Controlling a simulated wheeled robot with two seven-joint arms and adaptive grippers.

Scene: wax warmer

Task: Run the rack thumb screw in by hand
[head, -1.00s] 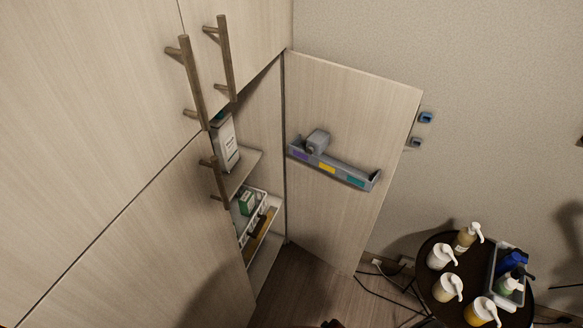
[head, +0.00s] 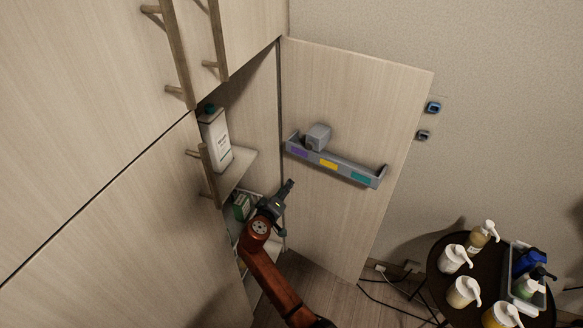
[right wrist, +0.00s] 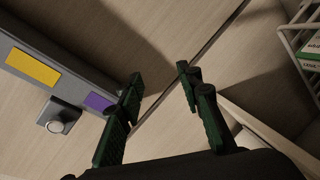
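A grey rack (head: 345,172) with purple, yellow and teal labels is fixed across the inside of the open cabinet door. A grey block (head: 320,132) sits at its left end, with a small round knob facing out that may be the thumb screw. In the right wrist view the rack (right wrist: 45,62) runs along the left, turned over, and the round knob (right wrist: 57,126) shows clearly on its block near the purple label. My right gripper (head: 289,184) is below and left of the rack, apart from it. Its green fingers (right wrist: 160,76) are spread and empty. My left gripper is not seen.
The open door (head: 380,105) stands right of the cabinet shelves, which hold a white bottle (head: 215,140) and a wire basket (right wrist: 300,35) with a green box. A round dark table (head: 435,275) with pump bottles stands at right. Cords lie on the floor.

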